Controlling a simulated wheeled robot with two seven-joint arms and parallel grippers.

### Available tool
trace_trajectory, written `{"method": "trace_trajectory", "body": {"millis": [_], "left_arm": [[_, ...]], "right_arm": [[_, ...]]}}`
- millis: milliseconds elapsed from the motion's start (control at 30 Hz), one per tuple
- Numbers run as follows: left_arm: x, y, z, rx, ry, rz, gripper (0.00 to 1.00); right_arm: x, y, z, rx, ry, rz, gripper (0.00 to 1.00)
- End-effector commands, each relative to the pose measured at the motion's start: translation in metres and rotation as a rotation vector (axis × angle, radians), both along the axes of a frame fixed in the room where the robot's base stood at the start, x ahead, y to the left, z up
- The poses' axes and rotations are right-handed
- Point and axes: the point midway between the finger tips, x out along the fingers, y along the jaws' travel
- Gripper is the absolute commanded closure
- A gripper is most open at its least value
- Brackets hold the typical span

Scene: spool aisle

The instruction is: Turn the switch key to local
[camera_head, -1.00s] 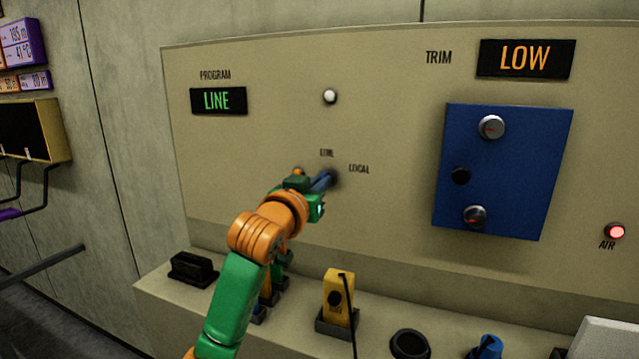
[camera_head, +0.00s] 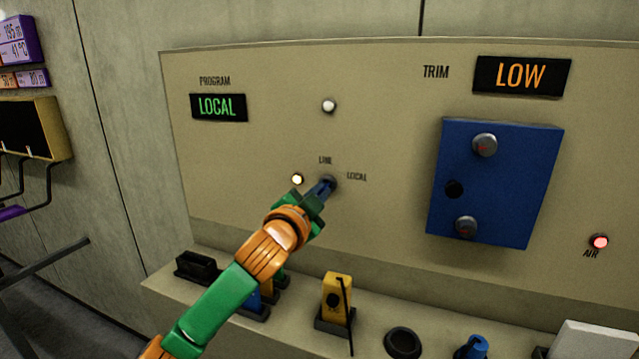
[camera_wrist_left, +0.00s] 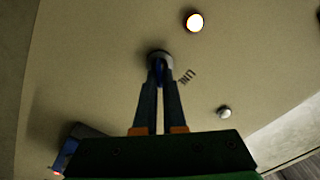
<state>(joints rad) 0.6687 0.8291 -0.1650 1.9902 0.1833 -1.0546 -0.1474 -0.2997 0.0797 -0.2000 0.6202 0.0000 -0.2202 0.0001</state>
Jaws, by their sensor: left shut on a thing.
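The switch key (camera_head: 327,183) is a small blue-grey key in a round lock on the beige panel, between the LINE and LOCAL labels. My left gripper (camera_head: 319,192) is shut on the key, its fingers reaching up to the lock from the lower left. In the left wrist view the two fingers (camera_wrist_left: 159,82) close on the blue key (camera_wrist_left: 158,68) at the grey lock collar (camera_wrist_left: 160,56). The fingers hide most of the key. The PROGRAM display (camera_head: 217,107) reads LOCAL in green. My right gripper is not in view.
A lit yellowish lamp (camera_head: 297,179) is left of the lock. A white button (camera_head: 329,105) is above. A blue plate (camera_head: 495,182) with knobs sits right, under a LOW display (camera_head: 522,75). A yellow device (camera_head: 337,297) stands on the ledge below.

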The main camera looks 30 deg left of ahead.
Motion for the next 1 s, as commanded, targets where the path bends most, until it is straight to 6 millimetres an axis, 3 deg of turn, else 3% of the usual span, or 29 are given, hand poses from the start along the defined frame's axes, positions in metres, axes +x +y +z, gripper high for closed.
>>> {"method": "trace_trajectory", "body": {"millis": [400,1000], "left_arm": [[0.000,0.000,0.002,0.209,0.048,0.002,1.00],[0.000,0.000,0.001,0.253,0.056,0.003,1.00]], "right_arm": [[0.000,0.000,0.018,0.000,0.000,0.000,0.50],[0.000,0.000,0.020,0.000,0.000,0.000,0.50]]}}
